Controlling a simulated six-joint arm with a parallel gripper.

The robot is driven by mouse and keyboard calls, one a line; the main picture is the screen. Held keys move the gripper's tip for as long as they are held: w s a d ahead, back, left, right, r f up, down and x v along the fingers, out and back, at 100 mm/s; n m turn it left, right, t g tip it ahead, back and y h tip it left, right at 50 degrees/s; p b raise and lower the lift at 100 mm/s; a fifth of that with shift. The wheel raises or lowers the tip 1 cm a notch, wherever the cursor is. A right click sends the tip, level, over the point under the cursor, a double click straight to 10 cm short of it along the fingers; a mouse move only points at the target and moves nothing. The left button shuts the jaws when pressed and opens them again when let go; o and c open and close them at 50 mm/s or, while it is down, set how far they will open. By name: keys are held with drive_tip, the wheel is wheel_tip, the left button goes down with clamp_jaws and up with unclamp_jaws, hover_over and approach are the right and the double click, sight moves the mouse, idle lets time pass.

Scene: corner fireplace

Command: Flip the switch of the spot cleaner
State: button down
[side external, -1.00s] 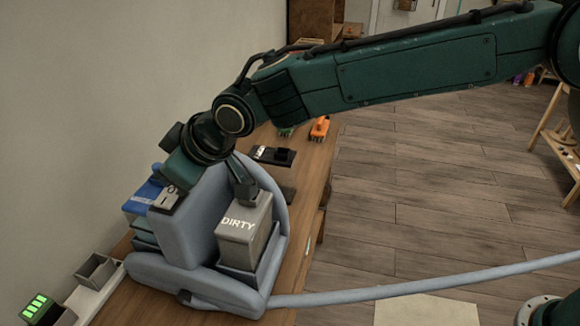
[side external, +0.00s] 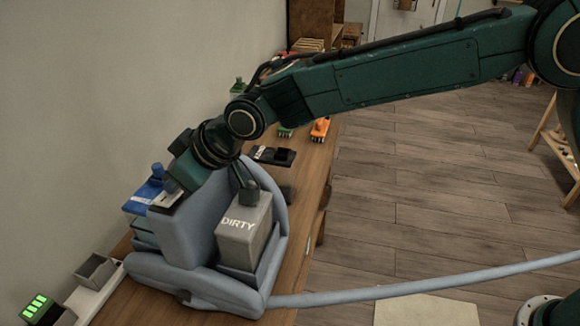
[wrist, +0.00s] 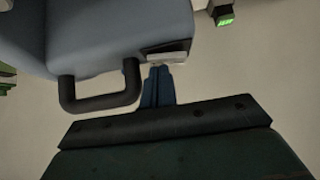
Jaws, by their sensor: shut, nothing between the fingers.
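The spot cleaner (side external: 190,232) is a blue-grey machine on the wooden bench, with a grey tank marked "DIRTY" (side external: 245,228) on its right side. In the wrist view, its body (wrist: 95,38) fills the upper left and shows a black loop handle (wrist: 98,105). My gripper (side external: 171,190) is shut and empty, pointing down at the top left of the body, by a dark strip (side external: 163,208). I cannot tell whether it touches. The switch is not clearly seen; my gripper may hide it.
A blue-capped container (side external: 138,202) stands at the machine's left, by the wall. A grey hose (side external: 430,280) runs right across the open floor. A small open grey box (side external: 97,270) and a green-lit device (side external: 40,307) are at front left. An orange item (side external: 320,129) lies farther back.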

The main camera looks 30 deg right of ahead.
drive_tip(key=shift+w+d+f, duration=0.1)
drive_tip(key=shift+d+f, duration=0.15)
drive_tip(key=shift+f, duration=0.45)
drive_tip(key=shift+s+a, duration=0.75)
drive_tip(key=shift+s, duration=0.05)
drive_tip(key=shift+r, duration=0.35)
drive_tip(key=shift+w+r, duration=0.1)
drive_tip(key=shift+r, duration=0.15)
drive_tip(key=r, duration=0.4)
drive_tip(key=shift+w+d+r, duration=0.15)
drive_tip(key=shift+d+r, duration=0.05)
drive_tip(key=shift+r, duration=0.1)
drive_tip(key=v, duration=0.9)
drive_tip(key=shift+d+r, duration=0.25)
